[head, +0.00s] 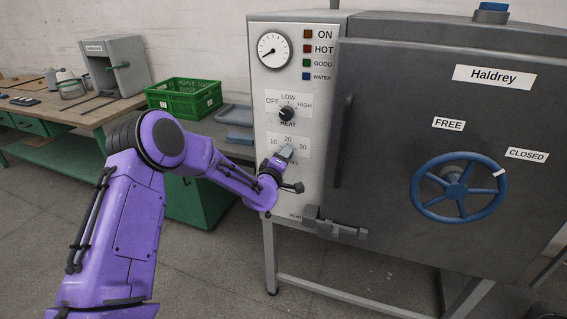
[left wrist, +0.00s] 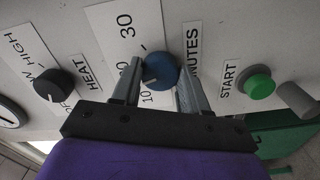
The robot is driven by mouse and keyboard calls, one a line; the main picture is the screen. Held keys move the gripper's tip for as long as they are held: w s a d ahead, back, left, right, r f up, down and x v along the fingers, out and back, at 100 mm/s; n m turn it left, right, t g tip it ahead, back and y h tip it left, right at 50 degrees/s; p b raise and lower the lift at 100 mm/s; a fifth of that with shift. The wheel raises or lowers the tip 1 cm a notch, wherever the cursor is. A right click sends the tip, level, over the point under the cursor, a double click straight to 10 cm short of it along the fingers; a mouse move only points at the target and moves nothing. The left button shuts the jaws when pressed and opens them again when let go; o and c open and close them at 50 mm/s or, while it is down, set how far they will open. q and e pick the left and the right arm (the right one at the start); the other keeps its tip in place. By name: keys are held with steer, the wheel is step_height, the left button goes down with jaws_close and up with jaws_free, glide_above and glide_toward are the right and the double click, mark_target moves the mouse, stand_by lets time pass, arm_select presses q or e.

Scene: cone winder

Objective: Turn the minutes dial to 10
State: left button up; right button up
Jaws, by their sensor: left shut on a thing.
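The minutes dial (left wrist: 161,70) is a round blue knob on the light panel, seen in the left wrist view. My left gripper (left wrist: 160,78) is shut on it, one grey finger on each side. A pale mark on the knob appears to point toward the printed 10 (left wrist: 146,98). The 20 is partly covered by a finger; the 30 (left wrist: 125,25) is clear. In the head view my left gripper (head: 283,156) is at the 10-20-30 scale and hides the dial. My right gripper is not in view.
The black heat knob (head: 286,114) is above the dial. The green start button (left wrist: 260,87) is on the dial's other side. A green crate (head: 183,97) stands on the bench to the left.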

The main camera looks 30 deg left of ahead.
arm_select(q)
steer(key=shift+f+n+b, duration=0.1)
steer(key=shift+n+b, duration=3.1)
steer(key=shift+n, duration=1.3)
steer(key=o, duration=1.1)
steer(key=shift+c, duration=0.2)
steer(key=b+v, duration=0.1)
steer(key=v, duration=0.9)
steer(key=shift+s, duration=0.3)
